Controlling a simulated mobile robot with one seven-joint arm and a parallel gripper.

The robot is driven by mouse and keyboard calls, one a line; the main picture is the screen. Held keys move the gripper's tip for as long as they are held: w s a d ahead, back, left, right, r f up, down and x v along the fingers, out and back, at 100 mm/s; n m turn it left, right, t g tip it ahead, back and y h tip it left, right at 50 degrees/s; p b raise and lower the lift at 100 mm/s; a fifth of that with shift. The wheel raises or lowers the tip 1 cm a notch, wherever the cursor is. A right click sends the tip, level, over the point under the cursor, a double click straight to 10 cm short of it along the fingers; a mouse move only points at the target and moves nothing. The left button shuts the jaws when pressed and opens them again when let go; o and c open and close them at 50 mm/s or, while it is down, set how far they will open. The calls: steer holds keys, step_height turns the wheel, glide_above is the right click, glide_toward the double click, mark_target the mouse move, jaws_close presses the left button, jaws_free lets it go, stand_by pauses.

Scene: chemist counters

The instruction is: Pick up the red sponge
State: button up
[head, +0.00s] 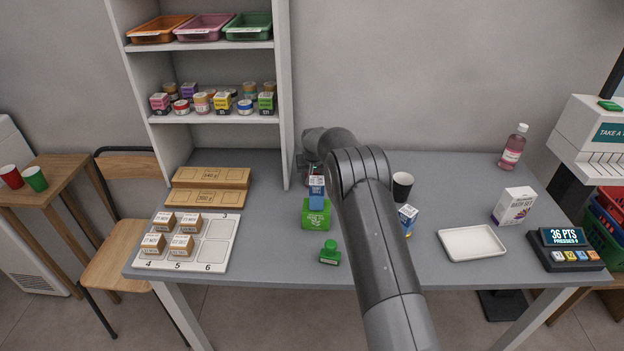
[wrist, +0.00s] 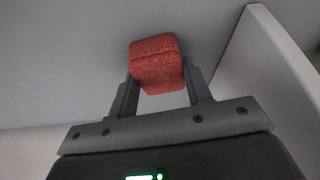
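The red sponge (wrist: 157,62) shows in the wrist view between the two fingertips of my gripper (wrist: 160,82). The fingers sit against its two sides, with no clear gap, so the gripper looks shut on it. I cannot tell whether the sponge touches the counter. In the head view my gripper (head: 312,174) is at the back of the counter by the shelf's right panel, partly hidden behind a blue box (head: 317,192); the sponge cannot be made out clearly there.
The blue box stands on a green box (head: 316,214) in front of my gripper. The shelf panel (head: 284,100) rises close to the left. A black cup (head: 402,186) and white tray (head: 472,243) are to the right.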

steer(key=c, duration=0.4)
steer(key=shift+r, duration=0.1)
